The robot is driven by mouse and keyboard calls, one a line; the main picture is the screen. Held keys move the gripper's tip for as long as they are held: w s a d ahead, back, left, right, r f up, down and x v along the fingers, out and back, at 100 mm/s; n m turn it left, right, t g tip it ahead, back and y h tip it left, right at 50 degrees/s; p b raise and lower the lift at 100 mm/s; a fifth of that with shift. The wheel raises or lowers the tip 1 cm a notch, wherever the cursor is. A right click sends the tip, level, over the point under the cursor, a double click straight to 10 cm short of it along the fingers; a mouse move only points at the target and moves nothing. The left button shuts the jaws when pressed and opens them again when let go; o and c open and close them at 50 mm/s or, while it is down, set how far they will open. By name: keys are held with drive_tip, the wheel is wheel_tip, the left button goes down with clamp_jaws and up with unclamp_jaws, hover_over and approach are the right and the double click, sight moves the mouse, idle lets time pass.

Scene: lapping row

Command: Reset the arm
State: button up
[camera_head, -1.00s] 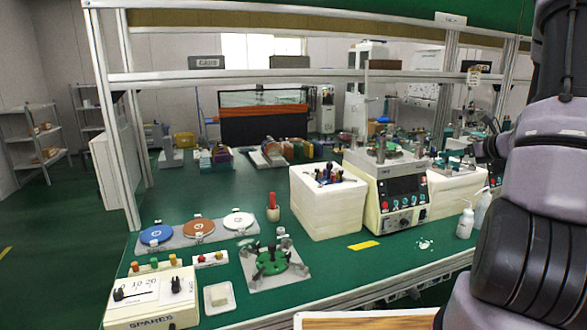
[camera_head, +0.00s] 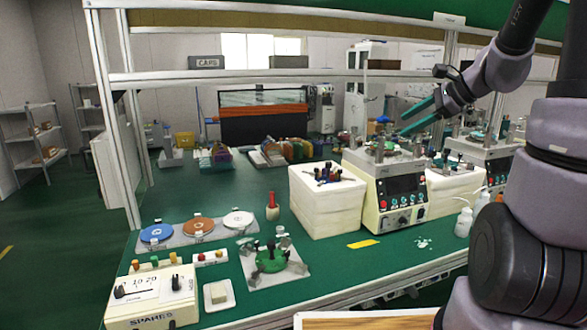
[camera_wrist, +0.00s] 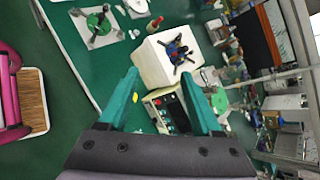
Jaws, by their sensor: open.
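My gripper (camera_head: 418,116) has teal fingers and hangs in the air at the upper right of the head view, in front of the shelf frame and above the cream lapping machine (camera_head: 402,192). In the wrist view my gripper (camera_wrist: 170,80) is open, its two teal fingers well apart with nothing between them. The machine's panel (camera_wrist: 172,110) shows beyond and between the fingers, apart from them. My arm enters from the right side of the head view.
A white block (camera_head: 330,208) holding tools stands left of the machine. A green fixture (camera_head: 271,258), blue, brown and white discs (camera_head: 157,234), and a spares box (camera_head: 152,300) sit on the green bench. White bottles (camera_head: 464,222) stand at the right. A metal frame (camera_head: 300,77) spans the bench.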

drive_tip(key=s+a+r+n+h, duration=0.2)
drive_tip(key=s+r+n, duration=0.1)
drive_tip(key=s+n, duration=0.4)
drive_tip(key=s+a+r+n+h, duration=0.3)
drive_tip(key=s+n, duration=0.5)
drive_tip(key=s, duration=0.5)
drive_tip(key=shift+a, duration=0.25)
idle(0.6)
